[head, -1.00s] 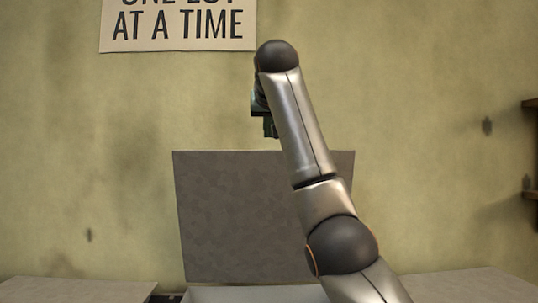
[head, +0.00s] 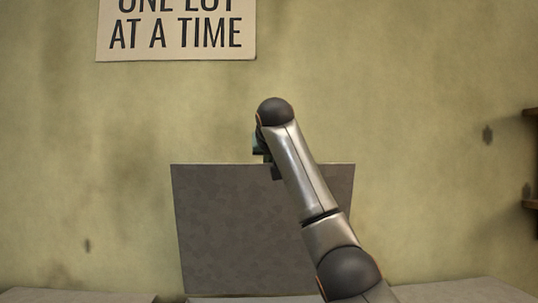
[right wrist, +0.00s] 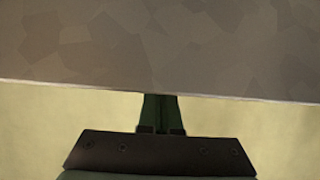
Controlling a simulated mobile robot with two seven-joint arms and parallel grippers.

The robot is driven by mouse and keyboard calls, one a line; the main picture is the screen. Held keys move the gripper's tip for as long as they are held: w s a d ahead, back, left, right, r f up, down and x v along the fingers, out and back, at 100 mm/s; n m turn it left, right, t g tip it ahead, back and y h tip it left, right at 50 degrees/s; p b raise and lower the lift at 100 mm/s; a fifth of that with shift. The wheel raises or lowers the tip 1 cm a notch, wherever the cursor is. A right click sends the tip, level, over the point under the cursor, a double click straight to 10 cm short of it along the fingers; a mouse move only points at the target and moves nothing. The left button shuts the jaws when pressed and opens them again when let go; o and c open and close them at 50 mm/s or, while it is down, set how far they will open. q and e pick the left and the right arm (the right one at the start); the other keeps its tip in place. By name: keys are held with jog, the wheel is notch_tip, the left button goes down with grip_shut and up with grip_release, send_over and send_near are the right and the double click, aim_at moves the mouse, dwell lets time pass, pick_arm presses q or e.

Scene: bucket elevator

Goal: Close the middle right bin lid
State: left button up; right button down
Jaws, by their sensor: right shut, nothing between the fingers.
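A grey mottled bin lid (head: 230,225) stands upright, open, in the middle of the head view. In the right wrist view, the lid (right wrist: 160,45) fills the upper part, with its straight edge running across. My right arm reaches up in front of the lid. My right gripper (head: 277,172) is mostly hidden by my own arm in the head view, at the height of the lid's top edge. In the right wrist view, my right gripper (right wrist: 161,100) has its fingers together and empty, ending at the lid's edge; I cannot tell whether they touch it. My left gripper is not in view.
Flat grey surfaces lie low at the left (head: 75,296) and right (head: 465,290) of the upright lid. A sign (head: 177,28) hangs on the yellowish wall behind. Brown shelf ends (head: 530,160) show at the right edge.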

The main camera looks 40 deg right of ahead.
jog(key=shift+s+a+f, duration=0.5)
jog(key=shift+s+a, duration=0.05)
jog(key=shift+s, duration=0.1)
